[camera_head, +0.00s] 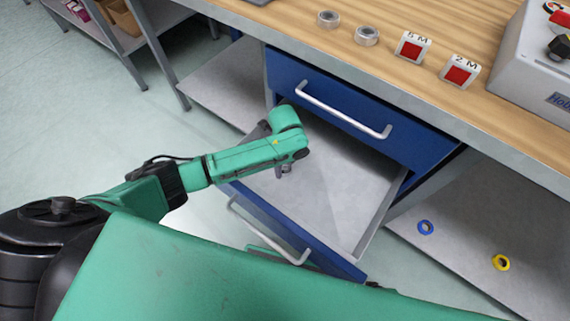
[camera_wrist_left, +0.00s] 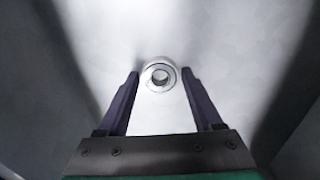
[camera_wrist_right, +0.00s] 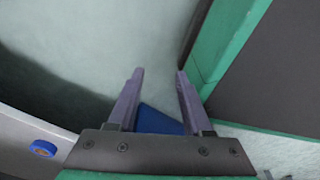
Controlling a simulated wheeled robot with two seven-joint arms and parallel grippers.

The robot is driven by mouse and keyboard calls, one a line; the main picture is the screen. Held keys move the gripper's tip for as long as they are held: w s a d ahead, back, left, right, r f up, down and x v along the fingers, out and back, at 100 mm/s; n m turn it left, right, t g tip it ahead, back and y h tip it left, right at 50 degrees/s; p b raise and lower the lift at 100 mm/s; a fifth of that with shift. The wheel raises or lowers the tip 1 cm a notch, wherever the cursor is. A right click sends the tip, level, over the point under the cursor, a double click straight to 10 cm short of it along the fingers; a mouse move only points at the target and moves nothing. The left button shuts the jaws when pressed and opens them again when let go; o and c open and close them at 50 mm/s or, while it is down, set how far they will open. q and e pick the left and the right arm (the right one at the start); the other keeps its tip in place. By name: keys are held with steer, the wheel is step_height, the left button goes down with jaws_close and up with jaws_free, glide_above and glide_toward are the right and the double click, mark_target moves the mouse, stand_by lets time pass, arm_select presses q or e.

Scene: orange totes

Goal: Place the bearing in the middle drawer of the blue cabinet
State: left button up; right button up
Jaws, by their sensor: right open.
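The blue cabinet (camera_head: 345,105) stands under the wooden table, its top drawer shut. The drawer below it (camera_head: 335,205) is pulled out, with a bare grey floor and a blue front with a white handle. My left gripper reaches down into this drawer; its fingers (camera_wrist_left: 160,78) are open. A silver ring-shaped bearing (camera_wrist_left: 160,76) appears on the drawer floor between the fingertips, with a small gap at each side. The arm hides this bearing in the head view. My right gripper (camera_wrist_right: 156,75) is open and empty, pointing at the floor near a blue corner.
Two silver rings (camera_head: 328,19) (camera_head: 367,35), two red-and-white blocks (camera_head: 411,47) (camera_head: 459,72) and a grey control box (camera_head: 535,65) stand on the table. A blue ring (camera_head: 425,227) and a yellow ring (camera_head: 501,262) lie on the lower shelf at right.

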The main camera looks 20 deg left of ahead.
mark_target(285, 167)
arm_select(q)
steer(key=shift+o, duration=0.6)
steer(key=shift+r, duration=0.4)
step_height(285, 167, up, 6)
steer(key=shift+r+p, duration=0.2)
steer(key=shift+p, duration=0.9)
step_height(285, 167, up, 5)
steer(key=shift+r+p, duration=0.1)
steer(key=shift+p, duration=0.35)
arm_select(e)
steer(key=s, duration=0.3)
steer(key=s+d, duration=0.1)
steer(key=s, duration=0.1)
steer(key=shift+r, duration=0.4)
